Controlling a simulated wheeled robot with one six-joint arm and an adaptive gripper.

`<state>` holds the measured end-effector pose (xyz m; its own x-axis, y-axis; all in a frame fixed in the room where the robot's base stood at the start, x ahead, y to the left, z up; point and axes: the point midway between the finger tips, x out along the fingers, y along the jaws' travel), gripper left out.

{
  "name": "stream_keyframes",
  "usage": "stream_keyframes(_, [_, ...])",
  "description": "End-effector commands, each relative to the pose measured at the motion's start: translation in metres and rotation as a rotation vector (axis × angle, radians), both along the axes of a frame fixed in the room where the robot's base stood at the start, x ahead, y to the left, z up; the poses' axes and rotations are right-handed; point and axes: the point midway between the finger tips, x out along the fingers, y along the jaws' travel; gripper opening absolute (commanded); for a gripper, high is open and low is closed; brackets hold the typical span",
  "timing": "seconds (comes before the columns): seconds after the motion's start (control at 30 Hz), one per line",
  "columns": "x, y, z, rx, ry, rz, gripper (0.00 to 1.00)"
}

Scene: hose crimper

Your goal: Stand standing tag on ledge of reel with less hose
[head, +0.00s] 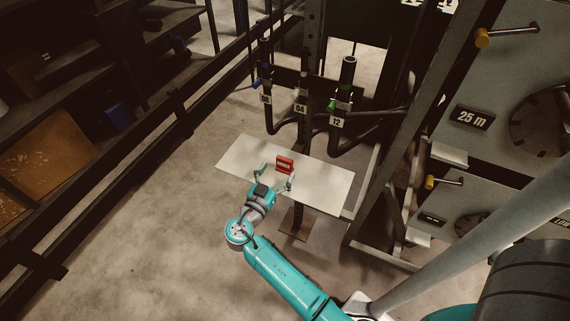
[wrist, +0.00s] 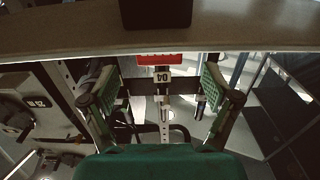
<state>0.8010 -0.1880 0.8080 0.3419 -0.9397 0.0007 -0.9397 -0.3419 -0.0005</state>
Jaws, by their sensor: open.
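A small red tag (head: 285,164) with white lettering stands upright on a pale table (head: 325,187). My gripper (head: 277,176) is open at the near side of the tag, with its fingers spread to left and right. It appears empty. In the wrist view, part of the red tag (wrist: 158,59) shows between the two open fingers (wrist: 160,88), beside the table edge. Contact cannot be told. At the right, an upper grey panel (head: 500,75) bears a 25 m plate (head: 474,117) and a round dark part. A lower panel (head: 465,190) has another plate, unreadable. Hose amounts and ledges cannot be made out.
Hoses with numbered labels, among them 04 (head: 300,108) and 12 (head: 337,122), hang on a frame behind the table. Dark rails and shelves line the left. Open floor (head: 130,230) lies left of the table.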

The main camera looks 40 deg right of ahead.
Motion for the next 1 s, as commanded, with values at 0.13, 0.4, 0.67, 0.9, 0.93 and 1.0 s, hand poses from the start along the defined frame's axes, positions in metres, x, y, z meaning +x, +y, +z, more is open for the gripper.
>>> stream_keyframes(0.13, [0.003,-0.01,0.001,0.0,0.0,-0.002,0.88])
stream_keyframes(0.4, [0.014,-0.044,0.004,0.001,0.001,-0.002,0.88])
stream_keyframes(0.67, [0.017,-0.051,0.004,0.001,0.001,0.001,0.88])
stream_keyframes(0.9, [0.017,-0.051,0.004,0.001,0.001,0.001,0.53])
stream_keyframes(0.93, [0.017,-0.051,0.004,0.001,0.001,0.001,0.45])
stream_keyframes(1.0, [0.017,-0.051,0.004,0.001,0.001,0.001,0.33])
